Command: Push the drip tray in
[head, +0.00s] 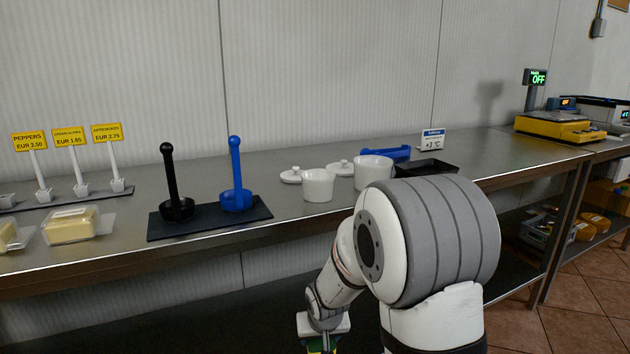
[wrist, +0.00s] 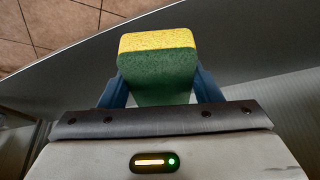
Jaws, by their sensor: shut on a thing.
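My gripper (wrist: 160,82) has blue fingers shut on a sponge (wrist: 157,68) with a green body and a yellow layer. In the head view the gripper is low at the bottom edge, in front of and below the counter, with a bit of the sponge (head: 321,348) showing. I cannot identify a drip tray for certain in either view. A black shallow tray (head: 440,171) lies on the counter behind my arm, partly hidden. The wrist view shows a grey metal surface and floor tiles beyond the sponge.
A yellow scale (head: 553,127) stands far right. Shelves lie below.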

